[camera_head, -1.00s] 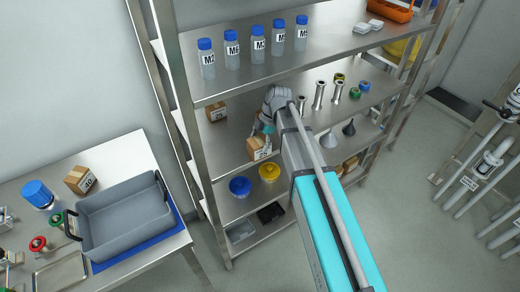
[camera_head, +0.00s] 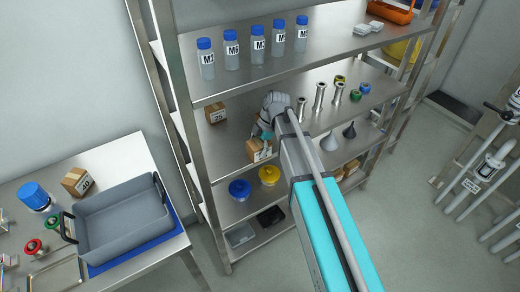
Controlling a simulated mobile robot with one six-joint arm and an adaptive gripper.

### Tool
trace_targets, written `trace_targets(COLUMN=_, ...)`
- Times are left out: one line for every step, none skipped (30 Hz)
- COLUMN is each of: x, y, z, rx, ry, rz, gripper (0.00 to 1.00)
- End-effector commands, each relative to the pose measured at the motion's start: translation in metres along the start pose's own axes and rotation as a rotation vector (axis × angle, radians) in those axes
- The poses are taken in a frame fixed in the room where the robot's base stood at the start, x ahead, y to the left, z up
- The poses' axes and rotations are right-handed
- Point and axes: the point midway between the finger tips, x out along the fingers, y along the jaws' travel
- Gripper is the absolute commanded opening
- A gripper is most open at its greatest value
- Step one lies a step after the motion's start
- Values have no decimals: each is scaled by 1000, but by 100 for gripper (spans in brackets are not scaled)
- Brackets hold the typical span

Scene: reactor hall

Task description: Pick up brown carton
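A brown carton (camera_head: 258,152) with a white label is at the front edge of the middle shelf of the steel rack. My gripper (camera_head: 264,138) is at the carton's top, coming from the right, and overlaps its upper side. The fingers are small and partly covered by my wrist, so I cannot tell whether they touch the carton or are closed on it. A second brown carton (camera_head: 216,113) stands farther back on the left of the same shelf. A third brown carton (camera_head: 77,182) stands on the table at the left.
The upper shelf (camera_head: 330,62) with several blue-capped bottles (camera_head: 231,50) lies above my gripper. Metal cylinders (camera_head: 319,95) and grey funnels (camera_head: 349,131) stand right of my arm. Below are a blue pot (camera_head: 240,188) and a yellow pot (camera_head: 269,175). A grey tray (camera_head: 120,215) is on the table.

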Motion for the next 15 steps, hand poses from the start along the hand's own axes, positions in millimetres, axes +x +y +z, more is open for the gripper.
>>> trace_targets(x=0, y=0, z=0, rx=0, ry=0, rz=0, gripper=76)
trace_targets(x=0, y=0, z=0, rx=0, ry=0, rz=0, gripper=70)
trace_targets(x=0, y=0, z=0, rx=0, ry=0, rz=0, gripper=63)
trace_targets(x=0, y=0, z=0, rx=0, ry=0, rz=0, gripper=57)
trace_targets(x=0, y=0, z=0, rx=0, ry=0, rz=0, gripper=52)
trace_targets(x=0, y=0, z=0, rx=0, ry=0, rz=0, gripper=44)
trace_targets(x=0, y=0, z=0, rx=0, ry=0, rz=0, gripper=39)
trace_targets(x=0, y=0, z=0, rx=0, ry=0, rz=0, gripper=33)
trace_targets(x=0, y=0, z=0, rx=0, ry=0, rz=0, gripper=30)
trace_targets(x=0, y=0, z=0, rx=0, ry=0, rz=0, gripper=30)
trace_targets(x=0, y=0, z=0, rx=0, ry=0, rz=0, gripper=30)
trace_targets(x=0, y=0, z=0, rx=0, ry=0, rz=0, gripper=30)
trace_targets(x=0, y=0, z=0, rx=0, ry=0, rz=0, gripper=30)
trace_targets(x=0, y=0, z=0, rx=0, ry=0, rz=0, gripper=30)
trace_targets(x=0, y=0, z=0, rx=0, ry=0, rz=0, gripper=30)
